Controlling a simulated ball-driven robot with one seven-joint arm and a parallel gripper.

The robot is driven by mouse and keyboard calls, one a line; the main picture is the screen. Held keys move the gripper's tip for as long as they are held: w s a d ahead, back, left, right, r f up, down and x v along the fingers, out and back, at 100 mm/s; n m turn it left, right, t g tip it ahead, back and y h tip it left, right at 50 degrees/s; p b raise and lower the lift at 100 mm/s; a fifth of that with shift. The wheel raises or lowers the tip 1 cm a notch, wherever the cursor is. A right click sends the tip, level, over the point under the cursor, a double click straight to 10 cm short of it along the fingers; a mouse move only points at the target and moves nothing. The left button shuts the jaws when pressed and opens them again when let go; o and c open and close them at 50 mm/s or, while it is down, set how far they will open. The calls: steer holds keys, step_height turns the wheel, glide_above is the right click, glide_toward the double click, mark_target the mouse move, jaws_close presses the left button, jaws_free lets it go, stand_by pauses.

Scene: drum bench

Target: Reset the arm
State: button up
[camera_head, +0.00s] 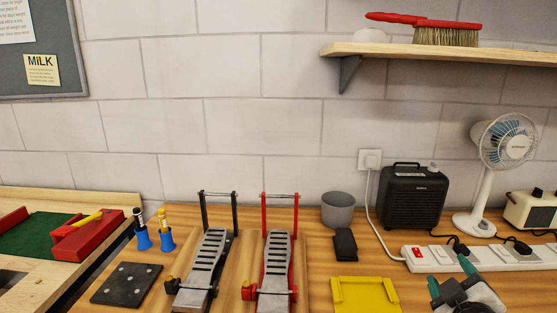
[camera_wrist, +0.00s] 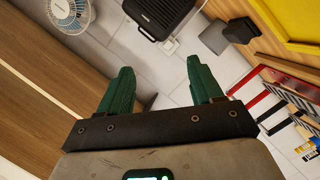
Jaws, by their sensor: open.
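My gripper (camera_head: 449,274) shows at the lower right of the head view, its two green fingers apart and nothing between them. It is in front of the white power strip (camera_head: 434,257) and to the right of a yellow tray (camera_head: 364,294). In the wrist view my gripper (camera_wrist: 160,72) has both green fingers spread, with only background between them. The rest of my arm is cut off by the bottom edge of the head view.
Two drum pedals, one black (camera_head: 203,268) and one red (camera_head: 271,268), stand on the wooden bench. A grey cup (camera_head: 338,210), black heater (camera_head: 413,198) and white fan (camera_head: 480,200) stand behind. A shelf (camera_head: 440,52) holds a red brush (camera_head: 446,33).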

steer(key=s+a+f+m+g+y, duration=0.2)
steer(key=s+f+g, duration=0.3)
steer(key=s+f, duration=0.7)
steer(key=s+a+f+m+g+y, duration=0.1)
steer(key=s+a+f+m+g, duration=0.2)
steer(key=s+f, duration=0.9)
steer(key=f+g, duration=0.1)
steer(key=g, duration=0.2)
steer(key=shift+m+y, duration=0.4)
steer(key=s+f+g, duration=0.1)
steer(key=s, duration=0.2)
steer(key=s+f+m+g, duration=0.1)
steer(key=s, duration=0.3)
steer(key=s+f+g, duration=0.1)
steer(key=s, duration=0.3)
steer(key=shift+s+a+g+y, duration=0.1)
steer(key=shift+a+g+y, duration=0.2)
steer(key=shift+y, duration=0.1)
steer(key=shift+c, duration=0.3)
